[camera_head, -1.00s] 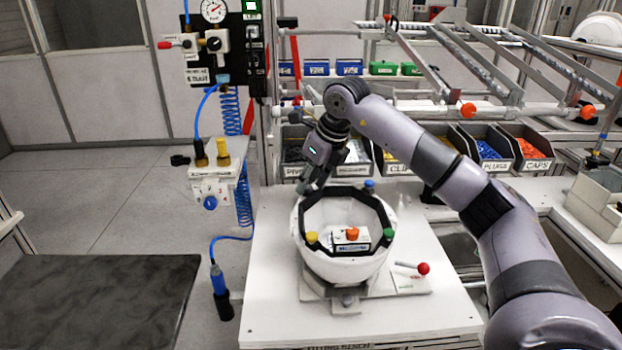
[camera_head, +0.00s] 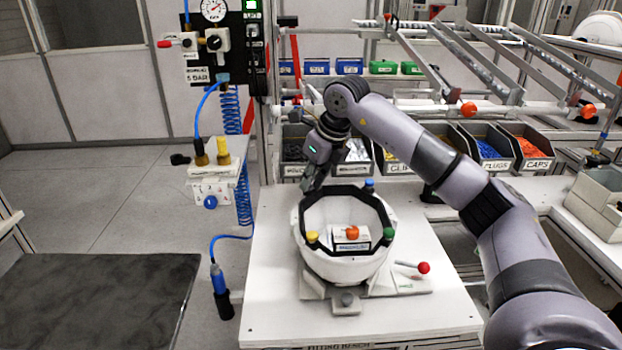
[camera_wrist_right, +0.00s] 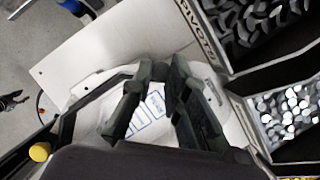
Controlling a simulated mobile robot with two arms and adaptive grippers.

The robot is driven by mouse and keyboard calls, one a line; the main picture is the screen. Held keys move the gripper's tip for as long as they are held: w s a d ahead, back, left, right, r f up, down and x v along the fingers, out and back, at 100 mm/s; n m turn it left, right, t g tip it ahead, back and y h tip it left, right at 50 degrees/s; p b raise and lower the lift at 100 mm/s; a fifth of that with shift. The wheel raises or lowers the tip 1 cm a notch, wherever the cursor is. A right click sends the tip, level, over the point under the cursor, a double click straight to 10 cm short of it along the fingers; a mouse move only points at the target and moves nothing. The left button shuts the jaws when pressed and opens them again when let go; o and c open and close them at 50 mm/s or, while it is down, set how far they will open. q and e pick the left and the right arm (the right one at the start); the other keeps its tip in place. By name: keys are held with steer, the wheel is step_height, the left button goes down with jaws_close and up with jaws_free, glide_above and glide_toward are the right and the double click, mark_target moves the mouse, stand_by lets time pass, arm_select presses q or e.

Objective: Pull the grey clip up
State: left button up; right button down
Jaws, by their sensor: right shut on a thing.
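A white helmet shell (camera_head: 345,268) sits open side up in a holder on the bench, with a black eight-sided ring (camera_head: 383,215) around its rim. Coloured knobs on the ring are yellow (camera_head: 312,236), blue (camera_head: 369,184) and green (camera_head: 389,233). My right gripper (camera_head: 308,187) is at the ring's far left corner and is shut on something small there. The grey clip cannot be made out; the fingers seem to cover it. In the right wrist view the dark fingers (camera_wrist_right: 158,105) point over the shell, with the yellow knob (camera_wrist_right: 40,152) at lower left.
A red-knobbed lever (camera_head: 423,268) stands right of the holder. Parts bins (camera_head: 510,165) line the back. A blue air tool (camera_head: 218,280) hangs at left. The bench front (camera_head: 270,315) is clear.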

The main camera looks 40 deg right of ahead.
steer(key=shift+r+p, duration=0.5)
steer(key=shift+r, duration=0.2)
steer(key=c, duration=1.5)
jaws_free()
steer(key=v, duration=1.2)
steer(key=shift+s+f, duration=0.1)
steer(key=shift+s, duration=0.05)
